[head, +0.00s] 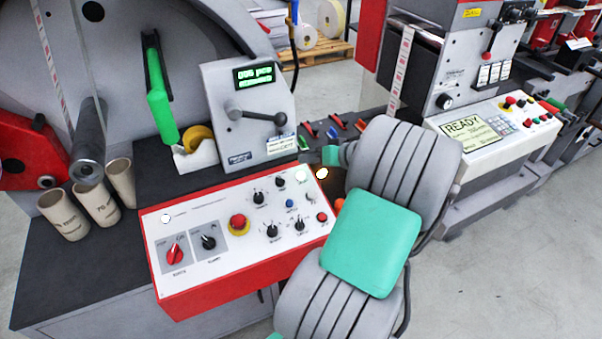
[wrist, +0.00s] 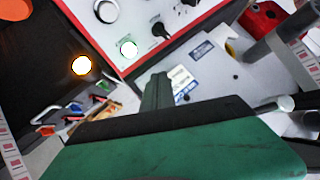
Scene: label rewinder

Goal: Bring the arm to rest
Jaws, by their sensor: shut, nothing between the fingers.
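My gripper (wrist: 157,88) shows in the wrist view as dark fingers shut together, with nothing between them, beyond a green housing. The fingers point towards the red-edged white control panel (wrist: 155,14) and the grey panel with stickers beside it. I cannot tell whether they touch anything. In the head view my grey and teal arm reaches up from the bottom over the right end of the control panel (head: 205,272).
The panel carries a red emergency button (head: 239,222) and several knobs. A grey lever (head: 255,114), a green handle (head: 160,104) and cardboard cores (head: 93,205) stand left of my arm. A machine with a READY screen (head: 465,127) is at right. Grey floor (head: 520,270) is clear at lower right.

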